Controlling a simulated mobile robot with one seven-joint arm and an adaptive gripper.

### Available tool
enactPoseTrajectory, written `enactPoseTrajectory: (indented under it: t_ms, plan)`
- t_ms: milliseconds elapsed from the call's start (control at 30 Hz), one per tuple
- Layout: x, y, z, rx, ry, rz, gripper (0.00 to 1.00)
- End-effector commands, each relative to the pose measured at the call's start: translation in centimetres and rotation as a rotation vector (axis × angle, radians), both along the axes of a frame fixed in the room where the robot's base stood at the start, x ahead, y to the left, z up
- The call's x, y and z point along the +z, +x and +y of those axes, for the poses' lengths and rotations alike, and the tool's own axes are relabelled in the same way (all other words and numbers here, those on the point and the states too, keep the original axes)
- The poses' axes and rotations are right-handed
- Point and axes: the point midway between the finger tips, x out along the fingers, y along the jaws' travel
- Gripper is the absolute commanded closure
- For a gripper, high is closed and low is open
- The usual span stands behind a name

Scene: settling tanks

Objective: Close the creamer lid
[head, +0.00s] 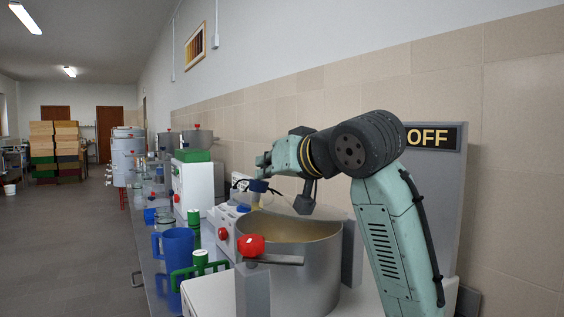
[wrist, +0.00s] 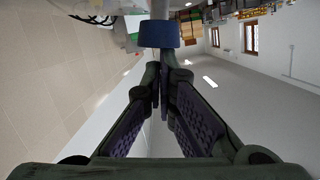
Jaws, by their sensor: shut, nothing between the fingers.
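The creamer (head: 290,270) is a big round grey metal vessel in the front of the head view. Its top is open and its pale inside wall shows. A grey lid-like plate (head: 322,211) stands at its far rim, partly hidden behind my arm. A blue knob (head: 258,186) on a short stem sits near the far left of the rim; it also shows in the wrist view (wrist: 159,34). I cannot tell if it belongs to the lid. My gripper (wrist: 157,82) is shut and empty, its tips close to the blue knob. In the head view my gripper (head: 264,161) is above the knob.
A red knob with a lever (head: 251,245) stands at the creamer's near side. A blue jug (head: 174,247) and green-handled items (head: 199,262) are to the left. A grey panel marked OFF (head: 432,137) rises at the right. The aisle floor at left is clear.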

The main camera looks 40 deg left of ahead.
Motion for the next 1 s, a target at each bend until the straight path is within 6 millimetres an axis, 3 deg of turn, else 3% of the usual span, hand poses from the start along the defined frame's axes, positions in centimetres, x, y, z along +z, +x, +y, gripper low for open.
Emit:
enactPoseTrajectory:
  t_ms: [400, 1000]
  plan:
    - [-3.9, -1.4, 1.0, 0.0, -0.057, -0.164, 1.0]
    - [-4.7, -1.7, 1.1, 0.0, -0.076, -0.212, 1.0]
